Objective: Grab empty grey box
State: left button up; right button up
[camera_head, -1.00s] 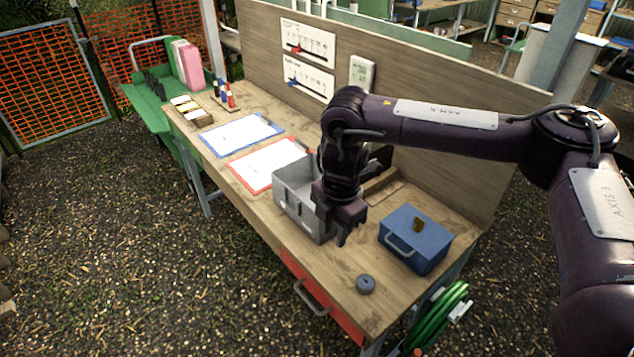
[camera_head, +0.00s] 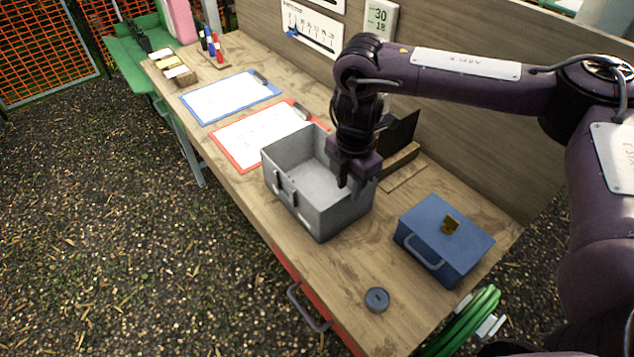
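The grey box (camera_head: 300,205) stands open-topped on the wooden workbench. Its visible interior is empty, and it has a dark latch or handle on its front-left wall. My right gripper (camera_head: 356,181) points down at the box's right end, by the rim. One finger shows on the inner side of the wall; the other is mostly hidden. The fingers look apart, and I see no clear grip on the wall. My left gripper is not in view.
A blue lidded box (camera_head: 440,245) with a brown item on top stands right of the grey box. A small dark round object (camera_head: 377,299) lies near the front edge. Red (camera_head: 240,148) and blue (camera_head: 205,107) clipboards lie to the left. A wooden back panel (camera_head: 455,130) rises behind.

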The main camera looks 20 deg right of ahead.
aim_at(350, 193)
jog(key=f, duration=0.3)
jog(key=shift+s+d+f, duration=0.1)
jog(key=shift+s+f, duration=0.1)
jog(key=shift+f, duration=0.1)
notch_tip(350, 193, down, 3)
jog(key=shift+d+f+p, duration=0.1)
jog(key=shift+f+p, duration=0.1)
jog(key=shift+p, duration=0.6)
jog(key=shift+f, duration=0.35)
jog(key=shift+c, duration=0.4)
grip_shut()
jog(key=shift+r, duration=0.1)
